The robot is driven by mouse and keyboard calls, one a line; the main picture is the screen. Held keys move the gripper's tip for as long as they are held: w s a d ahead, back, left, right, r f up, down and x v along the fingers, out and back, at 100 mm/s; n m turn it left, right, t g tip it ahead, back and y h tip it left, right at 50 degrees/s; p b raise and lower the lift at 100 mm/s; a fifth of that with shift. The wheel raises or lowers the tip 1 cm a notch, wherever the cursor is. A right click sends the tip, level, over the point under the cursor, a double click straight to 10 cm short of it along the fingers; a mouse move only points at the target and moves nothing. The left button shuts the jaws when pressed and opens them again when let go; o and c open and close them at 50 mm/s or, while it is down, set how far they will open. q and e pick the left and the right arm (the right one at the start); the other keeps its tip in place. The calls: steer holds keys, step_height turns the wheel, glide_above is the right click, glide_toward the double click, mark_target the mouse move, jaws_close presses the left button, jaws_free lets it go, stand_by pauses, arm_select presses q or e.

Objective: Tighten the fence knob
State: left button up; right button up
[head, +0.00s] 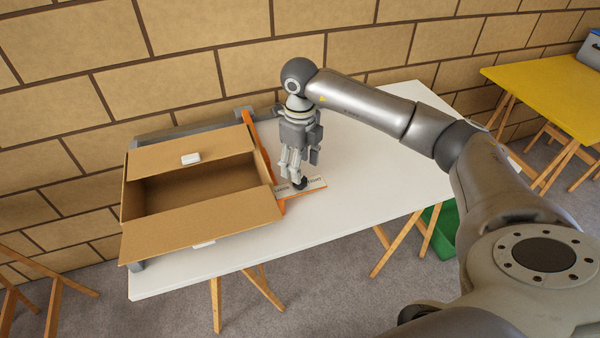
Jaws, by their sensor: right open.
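The fence knob (301,184) is a small dark knob on a pale labelled plate (316,185) on the white table. The plate lies at the near end of the orange fence (259,158), which runs along the right side of an open cardboard box (200,222). My right gripper (295,178) points down just above the knob, with its fingers open. The fingers partly hide the knob and the lettering, and I cannot tell whether they touch the knob. My left gripper is not in view.
The white table (385,150) is clear right of the plate. A brick wall (180,90) stands close behind. A yellow table (545,88) is at the far right, and a green bin (441,232) is on the floor.

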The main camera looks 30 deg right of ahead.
step_height(320, 180, up, 8)
steer(key=shift+f, duration=0.2)
stand_by(0.4)
